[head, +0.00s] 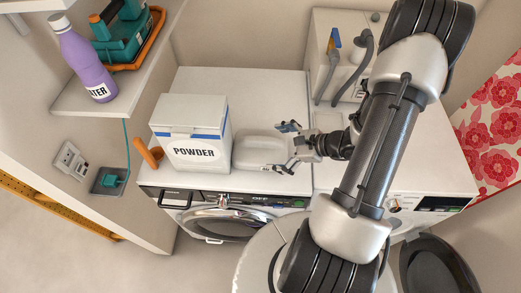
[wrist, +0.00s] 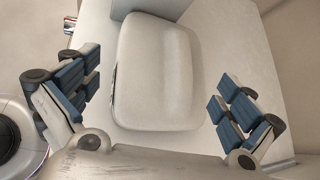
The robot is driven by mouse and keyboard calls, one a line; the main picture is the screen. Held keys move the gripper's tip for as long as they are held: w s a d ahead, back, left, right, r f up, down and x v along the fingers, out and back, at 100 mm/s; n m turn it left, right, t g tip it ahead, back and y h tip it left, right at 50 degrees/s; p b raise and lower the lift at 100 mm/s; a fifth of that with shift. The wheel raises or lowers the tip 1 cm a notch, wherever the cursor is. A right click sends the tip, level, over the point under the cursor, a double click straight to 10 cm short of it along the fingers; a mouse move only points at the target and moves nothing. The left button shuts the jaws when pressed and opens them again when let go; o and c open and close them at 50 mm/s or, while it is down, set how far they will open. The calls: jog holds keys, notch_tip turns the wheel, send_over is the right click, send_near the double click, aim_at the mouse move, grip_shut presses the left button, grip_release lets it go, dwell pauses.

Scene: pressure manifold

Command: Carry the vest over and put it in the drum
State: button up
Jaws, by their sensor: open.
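A pale grey, rounded, folded-looking bundle, which appears to be the vest (head: 256,150), lies flat on top of the left washing machine, beside the powder box. It fills the middle of the wrist view (wrist: 155,70). My gripper (head: 286,148) is open at the right side of the bundle, and in the wrist view its blue-padded fingers (wrist: 157,92) stand wide apart on either side of its near end. I cannot tell whether they touch it. The left machine's round front (head: 214,223) shows below the worktop; the drum inside is not clearly visible.
The powder box (head: 193,133) stands close left of the bundle, with an orange-handled thing (head: 149,153) beside it. A purple bottle (head: 82,58) is on the left shelf. A grey container (head: 338,62) stands behind. My arm covers much of the right machine; a dark round door-like part (head: 437,268) shows below it.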

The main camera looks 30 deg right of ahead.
aim_at(257, 151)
jog(key=b+x, duration=0.1)
jog(key=x, duration=0.4)
jog(key=shift+f, duration=0.35)
jog(key=shift+c, duration=0.4)
jog(key=shift+s, duration=0.15)
jog(key=c, duration=1.7)
